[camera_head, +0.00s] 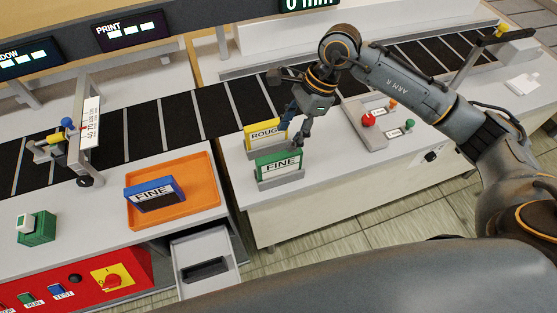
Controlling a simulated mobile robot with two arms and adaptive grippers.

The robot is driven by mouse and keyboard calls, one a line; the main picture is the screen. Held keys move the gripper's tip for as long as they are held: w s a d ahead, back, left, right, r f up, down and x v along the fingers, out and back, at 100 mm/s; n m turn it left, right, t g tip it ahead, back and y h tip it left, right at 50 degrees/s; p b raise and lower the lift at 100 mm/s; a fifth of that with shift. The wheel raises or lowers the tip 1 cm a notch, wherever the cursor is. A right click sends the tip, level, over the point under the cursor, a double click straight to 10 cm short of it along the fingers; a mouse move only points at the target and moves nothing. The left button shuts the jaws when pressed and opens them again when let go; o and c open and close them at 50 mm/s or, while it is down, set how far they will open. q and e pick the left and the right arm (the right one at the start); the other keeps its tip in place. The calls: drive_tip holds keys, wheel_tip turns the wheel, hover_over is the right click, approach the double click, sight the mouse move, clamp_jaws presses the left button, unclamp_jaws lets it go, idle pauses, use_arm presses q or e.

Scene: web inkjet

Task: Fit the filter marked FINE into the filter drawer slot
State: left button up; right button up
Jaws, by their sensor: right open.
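A blue filter marked FINE (155,195) leans upright on the orange tray (207,188) on the left bench. A green filter marked FINE (279,165) stands in a grey holder on the right bench. A yellow filter marked ROUGH (262,132) stands behind it, its right end partly hidden by my gripper. My right gripper (288,112) is open and empty, with its fingers beside the yellow filter and above and behind the green one. I cannot tell whether it touches either. A pulled-out drawer (203,245) with a dark slot (206,270) is at the front. My left gripper is out of view.
A post with a scale (89,122) and a green block (37,228) stand on the left bench. Red and green knobs (369,119) sit on the right bench. A red control panel (90,280) is at lower left.

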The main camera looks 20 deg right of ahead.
sight(280, 155)
drive_tip(key=x, duration=0.3)
drive_tip(key=shift+a+f+p, duration=0.2)
drive_tip(key=shift+p, duration=0.15)
drive_tip(key=shift+w+f, duration=0.1)
drive_tip(key=shift+f, duration=0.15)
drive_tip(key=shift+s+a+f+p, duration=0.2)
drive_tip(key=shift+f+p, duration=0.6)
drive_tip(key=shift+p, duration=0.25)
drive_tip(key=shift+p+x, duration=0.5)
drive_tip(key=shift+x, duration=0.7)
drive_tip(key=shift+f, duration=0.4)
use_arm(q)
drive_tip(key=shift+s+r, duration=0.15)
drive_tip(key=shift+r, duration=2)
use_arm(e)
drive_tip(key=shift+f, duration=0.15)
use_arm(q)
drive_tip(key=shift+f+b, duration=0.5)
use_arm(e)
drive_tip(key=shift+f, duration=0.25)
clamp_jaws()
